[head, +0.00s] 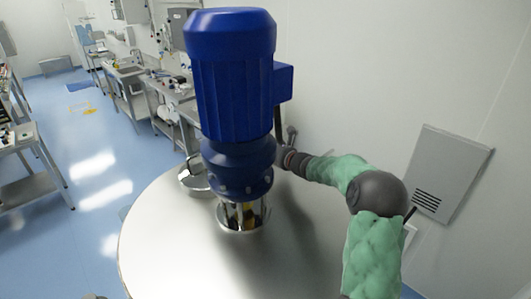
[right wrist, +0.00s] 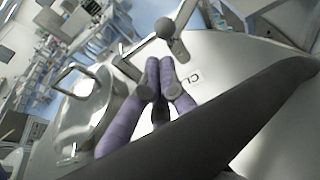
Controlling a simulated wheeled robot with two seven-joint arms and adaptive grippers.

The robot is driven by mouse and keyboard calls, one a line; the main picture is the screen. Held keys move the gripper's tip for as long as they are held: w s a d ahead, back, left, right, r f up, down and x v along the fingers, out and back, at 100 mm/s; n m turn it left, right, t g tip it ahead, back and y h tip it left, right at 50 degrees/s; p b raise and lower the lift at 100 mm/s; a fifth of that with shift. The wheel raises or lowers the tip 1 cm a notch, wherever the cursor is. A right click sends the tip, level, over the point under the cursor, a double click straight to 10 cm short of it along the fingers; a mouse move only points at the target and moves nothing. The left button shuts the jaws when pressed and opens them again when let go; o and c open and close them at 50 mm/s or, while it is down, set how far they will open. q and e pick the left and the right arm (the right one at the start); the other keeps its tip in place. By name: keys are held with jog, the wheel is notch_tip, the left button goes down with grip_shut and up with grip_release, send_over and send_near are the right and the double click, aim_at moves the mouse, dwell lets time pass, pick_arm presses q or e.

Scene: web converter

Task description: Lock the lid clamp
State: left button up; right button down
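The lid clamp (right wrist: 180,45) is a metal bracket with a lever ending in a grey ball knob (right wrist: 165,27), at the top middle of the right wrist view. Part of it shows beside the blue motor in the head view (head: 291,134). My right gripper (right wrist: 160,61) has its two purple fingers together, with nothing seen between them. Its tips point at the clamp, just short of the ball knob in the picture; I cannot tell whether they touch it. In the head view the motor hides this gripper. A round steel hatch lid (right wrist: 88,112) with a bar handle lies left of the fingers. My left gripper is not in view.
A tall blue motor (head: 232,80) stands on the large round steel vessel top (head: 170,240), close to my right arm. A wall with a grey panel (head: 448,170) is at the right. Steel benches (head: 130,90) stand at the back left; blue floor (head: 95,170) is open.

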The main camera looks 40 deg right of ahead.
jog(key=shift+s+a, duration=0.15)
jog(key=shift+s, duration=0.2)
jog(key=s, duration=0.2)
jog(key=s+r+b, duration=0.1)
jog(key=s, duration=0.2)
jog(key=shift+s+r, duration=0.15)
jog(key=shift+s, duration=0.2)
jog(key=shift+s+b, duration=0.3)
jog(key=shift+s, duration=0.1)
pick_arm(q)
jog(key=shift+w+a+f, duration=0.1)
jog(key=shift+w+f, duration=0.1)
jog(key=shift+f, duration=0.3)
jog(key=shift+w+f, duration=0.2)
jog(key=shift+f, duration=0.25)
pick_arm(e)
jog(key=shift+s+r, duration=0.15)
jog(key=shift+s, duration=0.15)
